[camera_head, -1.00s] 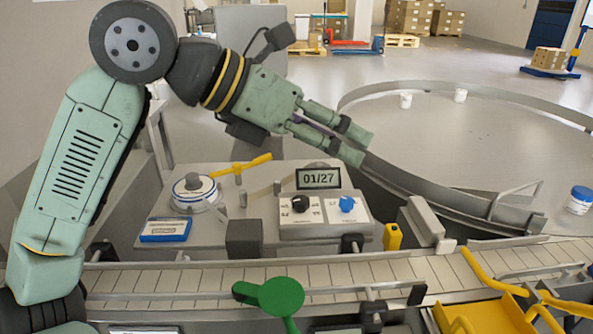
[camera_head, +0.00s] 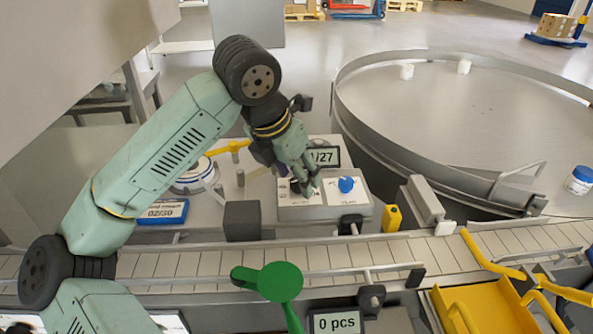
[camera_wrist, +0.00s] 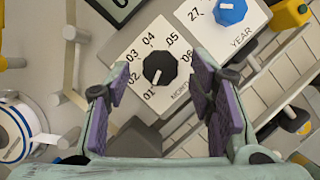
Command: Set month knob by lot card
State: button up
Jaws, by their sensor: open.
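The black month knob (camera_wrist: 160,68) sits on a white dial plate in the wrist view, with numbers from 01 upward around it. Its white pointer line faces the 01 mark. My gripper (camera_wrist: 160,82) is open, its purple-padded fingers on either side of the knob in this view; contact cannot be told. In the head view my gripper (camera_head: 307,187) hangs over the month dial and hides most of the knob. The blue lot card (camera_head: 162,211) lies left on the station and seems to read 02/30. The display (camera_head: 325,156) is partly covered, showing "/27".
The blue year knob (camera_head: 346,184) is just right of the month dial; it also shows in the wrist view (camera_wrist: 231,11). A dark block (camera_head: 242,221) stands in front. The conveyor (camera_head: 200,260) runs along the front.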

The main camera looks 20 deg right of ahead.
jog(key=shift+w+d+f, duration=0.1)
jog(key=shift+d+f, duration=0.1)
jog(key=shift+f, duration=0.25)
jog(key=c, duration=1.2)
